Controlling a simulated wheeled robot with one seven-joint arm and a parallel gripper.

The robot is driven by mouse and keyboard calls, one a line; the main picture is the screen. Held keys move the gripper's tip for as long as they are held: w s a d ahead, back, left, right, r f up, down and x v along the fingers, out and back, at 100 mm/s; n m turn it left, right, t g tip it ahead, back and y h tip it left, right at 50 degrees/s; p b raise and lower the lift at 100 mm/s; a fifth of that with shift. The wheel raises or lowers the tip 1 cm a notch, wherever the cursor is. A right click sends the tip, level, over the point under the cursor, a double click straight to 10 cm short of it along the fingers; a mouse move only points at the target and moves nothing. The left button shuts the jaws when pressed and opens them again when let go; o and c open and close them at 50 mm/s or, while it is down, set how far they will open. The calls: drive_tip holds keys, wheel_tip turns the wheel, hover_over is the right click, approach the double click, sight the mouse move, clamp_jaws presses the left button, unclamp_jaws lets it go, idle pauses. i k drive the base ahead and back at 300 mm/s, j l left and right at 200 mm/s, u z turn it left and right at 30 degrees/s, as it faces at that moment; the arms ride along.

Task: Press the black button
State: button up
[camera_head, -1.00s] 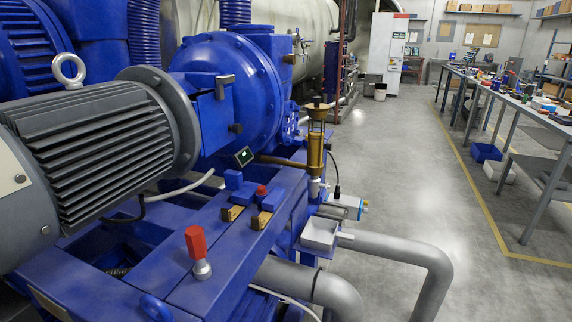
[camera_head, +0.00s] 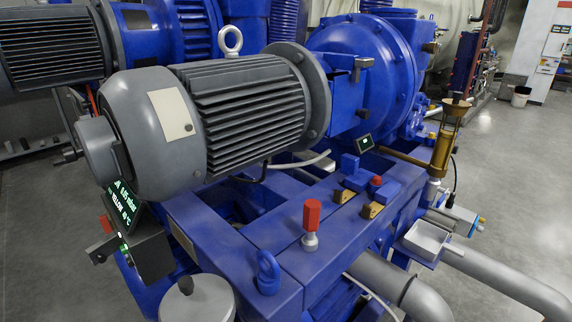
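No clearly recognizable black button shows. A dark control box (camera_head: 150,254) with a lit green-text display (camera_head: 124,205) stands at the lower left, partly behind the grey motor. A red knob (camera_head: 106,225) and a small dark round part (camera_head: 98,257) stick out from its left side; I cannot tell whether the dark part is a button. A small black knob (camera_head: 185,285) sits on a grey round lid (camera_head: 208,300) at the bottom edge. My gripper is not in view.
A grey finned motor (camera_head: 232,110) and blue pump housing (camera_head: 360,70) fill the middle. A red-capped fitting (camera_head: 311,215) stands on the blue frame (camera_head: 270,205). Grey pipes (camera_head: 500,290) run at the lower right. Floor (camera_head: 35,215) is open at left and right.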

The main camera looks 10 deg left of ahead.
sight(129, 259)
drive_tip(key=u, duration=1.25)
